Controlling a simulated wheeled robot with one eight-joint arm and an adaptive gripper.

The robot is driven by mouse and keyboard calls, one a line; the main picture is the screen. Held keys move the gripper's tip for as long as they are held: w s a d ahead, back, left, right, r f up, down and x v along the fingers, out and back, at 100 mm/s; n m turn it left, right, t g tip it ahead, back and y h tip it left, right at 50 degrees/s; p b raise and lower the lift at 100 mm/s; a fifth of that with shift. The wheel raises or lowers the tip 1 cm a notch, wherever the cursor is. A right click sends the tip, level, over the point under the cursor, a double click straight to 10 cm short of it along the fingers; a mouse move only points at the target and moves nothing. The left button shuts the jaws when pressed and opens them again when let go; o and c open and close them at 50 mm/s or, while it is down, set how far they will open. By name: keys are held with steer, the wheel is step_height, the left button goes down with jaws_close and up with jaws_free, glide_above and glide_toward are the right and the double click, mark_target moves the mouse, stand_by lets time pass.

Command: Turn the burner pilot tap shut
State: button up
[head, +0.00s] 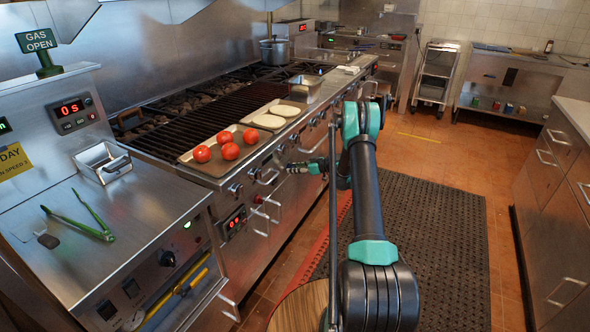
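The char grill (236,105) stands along the left wall with a row of metal knobs and handles on its front. One round knob (235,189) shows clearly near the grill's left end. I cannot tell which of these is the burner pilot tap, nor which way it is turned. My gripper (290,168) is at the grill's front, just below the row of knobs and handles. It is small in view and close to the front fittings. I cannot tell whether it touches one, or whether its fingers are open.
A "GAS OPEN" sign (37,40) stands at left. Green tongs (85,215) lie on the steel counter. A dark floor mat (440,235) lies to the right, with clear floor beyond.

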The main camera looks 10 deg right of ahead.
steer(key=c, duration=0.7)
steer(key=m+g+y, duration=0.1)
steer(key=m, duration=0.1)
steer(key=m+g+y, duration=0.1)
steer(key=m, duration=0.2)
steer(key=m+g+y, duration=0.1)
steer(key=m+y, duration=0.1)
steer(key=m, duration=0.1)
steer(key=shift+w+d+f, duration=0.25)
steer(key=shift+w+d, duration=0.1)
steer(key=shift+m, duration=0.3)
stand_by(0.3)
steer(key=o, duration=1.2)
steer(key=shift+c, duration=0.2)
